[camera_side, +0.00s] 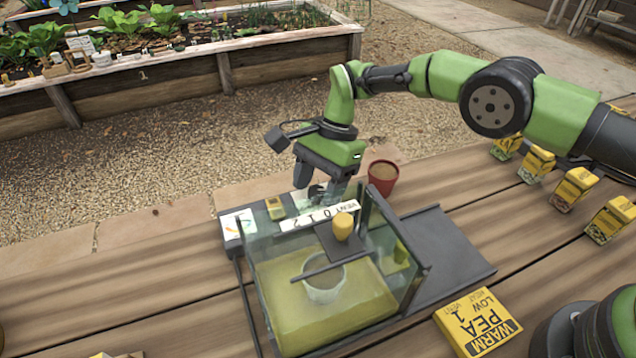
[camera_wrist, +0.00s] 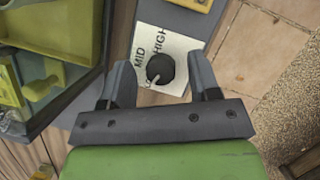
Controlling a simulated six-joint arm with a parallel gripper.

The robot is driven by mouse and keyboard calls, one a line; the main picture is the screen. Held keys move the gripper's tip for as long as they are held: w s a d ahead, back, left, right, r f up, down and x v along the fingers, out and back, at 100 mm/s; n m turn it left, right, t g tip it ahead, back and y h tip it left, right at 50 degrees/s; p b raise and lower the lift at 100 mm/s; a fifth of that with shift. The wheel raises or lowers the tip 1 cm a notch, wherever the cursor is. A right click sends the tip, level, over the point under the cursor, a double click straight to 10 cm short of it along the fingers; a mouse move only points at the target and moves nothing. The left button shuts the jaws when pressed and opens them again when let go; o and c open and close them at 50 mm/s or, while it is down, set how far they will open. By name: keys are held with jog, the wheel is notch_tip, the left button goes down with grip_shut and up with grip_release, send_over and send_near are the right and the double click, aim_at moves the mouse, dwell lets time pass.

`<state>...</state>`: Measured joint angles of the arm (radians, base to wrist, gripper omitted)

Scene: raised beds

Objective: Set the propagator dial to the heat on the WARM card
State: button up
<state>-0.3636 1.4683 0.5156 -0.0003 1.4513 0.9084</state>
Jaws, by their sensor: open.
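The propagator (camera_side: 320,310) is a clear-walled tank with a yellow base, standing on the plank table. Its heat dial (camera_wrist: 160,68) is a round black knob on a white plate marked MID and HIGH, with a partly covered marking at lower left. The knob's pale pointer line aims to the lower left, towards that covered marking. My gripper (camera_wrist: 160,72) is open, with one finger on each side of the knob, apart from it as far as I can see. In the side view my gripper (camera_side: 322,185) points down behind the tank. The yellow WARM card (camera_side: 478,322) reads PEA, LOW, HEAT, VENT and 1.
A white VENT strip (camera_side: 320,215) marked 0, 1, 2 lies along the tank's back edge, near a yellow knob (camera_side: 343,226). A red pot (camera_side: 383,176) stands just right of my gripper. Several yellow seed packets (camera_side: 574,188) line the right side.

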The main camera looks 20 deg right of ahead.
jog(key=v, duration=1)
jog(key=shift+r, duration=0.1)
jog(key=s+d+r+n+t, duration=0.2)
jog(key=s+d+r, duration=0.25)
jog(key=r, duration=0.55)
jog(key=s+d+r+n+t, duration=0.25)
jog(key=s+d+r, duration=0.2)
jog(key=r, duration=0.45)
jog(key=s+d+n+t+h, duration=0.1)
jog(key=s+d+n+t, duration=0.1)
jog(key=s, duration=0.7)
jog(key=s+d+f+n+t+h, duration=0.1)
jog(key=s+d, duration=0.3)
jog(key=s, duration=0.5)
jog(key=shift+d+f+n+t, duration=0.15)
jog(key=shift+d+n+t, duration=0.25)
jog(key=shift+n+t, duration=0.35)
